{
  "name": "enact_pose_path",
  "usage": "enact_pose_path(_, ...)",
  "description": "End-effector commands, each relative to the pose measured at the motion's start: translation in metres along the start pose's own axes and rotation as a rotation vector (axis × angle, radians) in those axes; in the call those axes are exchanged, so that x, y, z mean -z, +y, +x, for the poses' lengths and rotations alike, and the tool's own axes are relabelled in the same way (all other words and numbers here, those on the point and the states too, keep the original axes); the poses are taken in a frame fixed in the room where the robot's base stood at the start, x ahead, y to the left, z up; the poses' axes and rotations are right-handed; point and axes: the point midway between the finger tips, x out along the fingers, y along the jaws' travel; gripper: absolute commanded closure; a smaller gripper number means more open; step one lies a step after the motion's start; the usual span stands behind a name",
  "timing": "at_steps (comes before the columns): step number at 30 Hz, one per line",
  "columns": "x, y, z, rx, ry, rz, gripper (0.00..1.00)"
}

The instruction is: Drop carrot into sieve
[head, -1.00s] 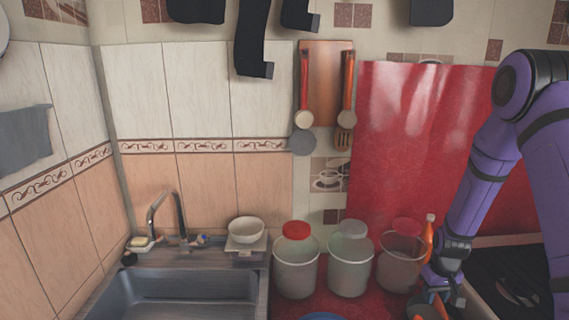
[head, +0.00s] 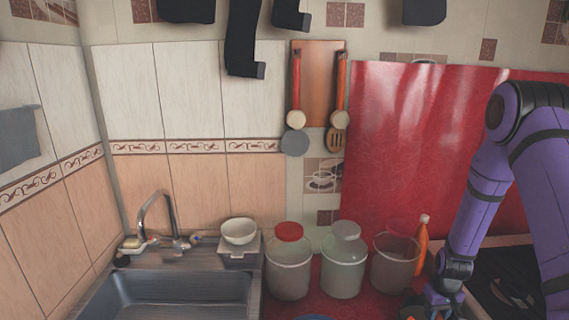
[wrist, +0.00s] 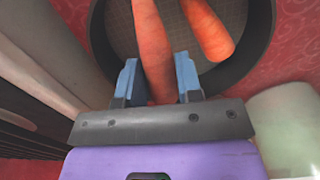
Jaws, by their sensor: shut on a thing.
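My gripper (wrist: 157,80) has blue fingertips shut on an orange carrot (wrist: 152,45), one on each side. The held carrot reaches from between the fingers out over the sieve (wrist: 261,40), a round dark-rimmed bowl with a mesh bottom. I cannot tell whether the carrot touches the mesh. A second carrot (wrist: 207,30) lies inside the sieve, to the right of the held one. In the head view my gripper (head: 440,308) is at the bottom edge, right of centre, and the sieve is mostly cut off there.
Three jars stand behind on the red counter: one red-lidded (head: 289,270), one pale-lidded (head: 343,270), one at right (head: 396,262). An orange bottle (head: 421,246) stands close to my arm. A sink (head: 170,292) is at the left. A dark stove (head: 510,280) is at the right.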

Motion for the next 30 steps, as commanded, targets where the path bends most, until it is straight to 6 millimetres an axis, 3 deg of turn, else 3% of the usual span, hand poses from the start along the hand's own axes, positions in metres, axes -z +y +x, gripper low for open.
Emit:
enact_pose_path(8,0.000,0.000,0.001,0.000,0.000,0.000,0.90)
enact_pose_path(9,0.000,0.000,0.001,0.000,0.000,0.000,0.60)
enact_pose_path(12,0.000,0.000,0.001,0.000,0.000,0.000,0.37)
enact_pose_path(23,0.000,0.000,-0.003,0.000,0.001,0.000,0.37)
enact_pose_path(30,0.000,0.000,-0.033,-0.001,0.002,0.000,0.37)
